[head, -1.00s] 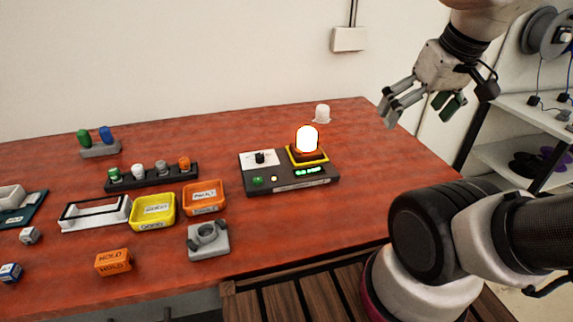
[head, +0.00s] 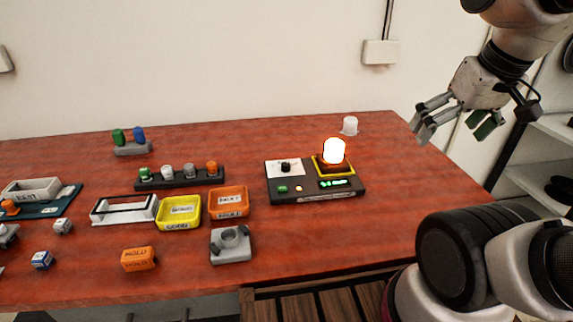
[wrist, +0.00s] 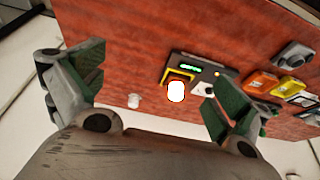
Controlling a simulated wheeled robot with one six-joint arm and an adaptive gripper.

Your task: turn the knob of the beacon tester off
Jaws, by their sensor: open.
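The beacon tester (head: 316,190) is a dark box on the red table, right of the middle in the head view. Its black knob (head: 286,167) stands on a white plate at its upper left. A lit beacon (head: 335,151) sits in a yellow frame on its right, and a green display glows below. My gripper (head: 450,130) is open and empty, raised to the right of the tester and apart from it. In the wrist view the tester (wrist: 190,63) lies beyond my open fingers (wrist: 155,90), and the right finger is close to the view of its white knob plate.
A white cap (head: 350,125) stands behind the tester. To its left are a yellow tray (head: 179,226), an orange tray (head: 246,202), a rack of coloured caps (head: 180,183) and a grey fixture (head: 231,258). The table's right end is clear.

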